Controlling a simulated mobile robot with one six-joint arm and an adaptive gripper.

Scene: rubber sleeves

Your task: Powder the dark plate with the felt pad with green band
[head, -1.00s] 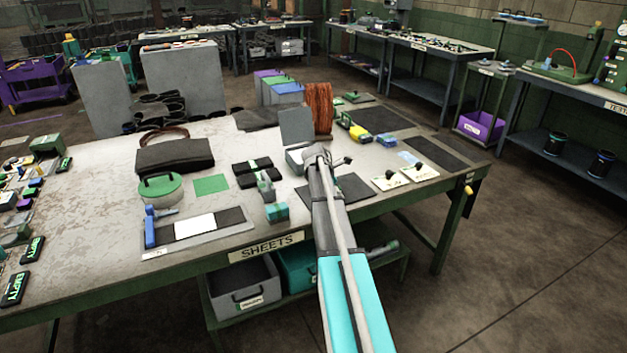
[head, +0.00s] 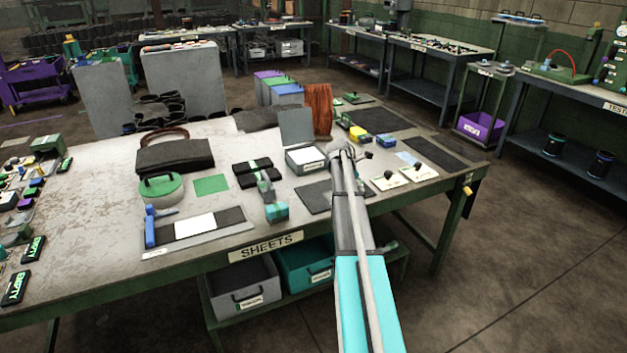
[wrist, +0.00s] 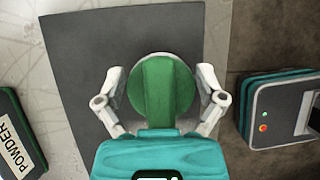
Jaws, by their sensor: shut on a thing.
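In the wrist view my gripper (wrist: 160,95) is shut on the felt pad with green band (wrist: 163,72). The pad is a round green piece with a raised green grip across it and a pale rim below. It is over the dark plate (wrist: 85,70), a flat dark grey rectangle, near its right side. I cannot tell whether the pad touches the plate. In the head view the dark plate (head: 313,198) lies near the table's front edge, partly covered by my arm. My fingers and the pad are not clear there.
A box labelled POWDER (wrist: 18,135) sits left of the plate in the wrist view. In the head view an open grey box (head: 305,160) stands behind the plate. A teal block (head: 276,212) is left of the plate.

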